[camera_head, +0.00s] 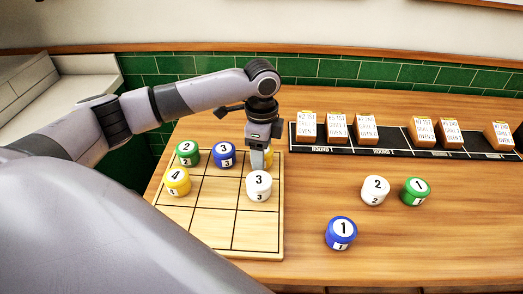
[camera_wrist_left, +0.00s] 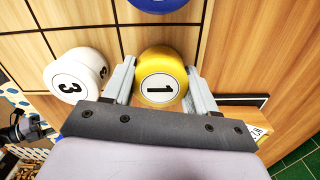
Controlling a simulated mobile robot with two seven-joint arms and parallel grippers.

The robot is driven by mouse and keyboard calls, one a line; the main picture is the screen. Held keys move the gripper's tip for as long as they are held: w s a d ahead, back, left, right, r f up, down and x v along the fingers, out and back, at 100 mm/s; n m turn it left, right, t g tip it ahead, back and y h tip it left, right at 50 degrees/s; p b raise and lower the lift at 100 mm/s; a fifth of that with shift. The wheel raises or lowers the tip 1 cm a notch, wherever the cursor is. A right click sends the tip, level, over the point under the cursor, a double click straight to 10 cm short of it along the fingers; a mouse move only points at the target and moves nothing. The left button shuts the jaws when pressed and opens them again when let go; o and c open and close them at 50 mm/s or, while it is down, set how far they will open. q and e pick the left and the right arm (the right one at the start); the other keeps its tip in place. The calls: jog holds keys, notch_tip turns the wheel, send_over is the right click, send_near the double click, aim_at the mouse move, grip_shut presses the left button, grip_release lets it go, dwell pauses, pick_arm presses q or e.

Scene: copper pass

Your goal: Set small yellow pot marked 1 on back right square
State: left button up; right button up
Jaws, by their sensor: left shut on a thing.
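The small yellow pot marked 1 (camera_wrist_left: 160,62) is between the two fingers of my left gripper (camera_wrist_left: 163,82), which is shut on it. In the head view, my left gripper (camera_head: 258,158) points down over the back right square of the wooden grid board (camera_head: 205,222). Only a sliver of the yellow pot (camera_head: 269,157) shows there, behind the fingers and the white pot. Whether its base touches the board cannot be told. My right gripper is not in view.
A white pot marked 3 (camera_head: 259,186) stands just in front of my gripper. Green 2 (camera_head: 187,153), blue 3 (camera_head: 224,155) and yellow 4 (camera_head: 177,181) are on the board. White 2 (camera_head: 375,190), green 1 (camera_head: 415,191) and blue 1 (camera_head: 341,233) stand to the right.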

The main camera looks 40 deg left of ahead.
pick_arm(q)
jog(key=o, duration=1.1)
jog(key=shift+f, duration=0.15)
jog(key=shift+o, duration=0.2)
notch_tip(320, 180, up, 12)
jog(key=shift+r+b, duration=0.2)
jog(key=shift+b, duration=0.1)
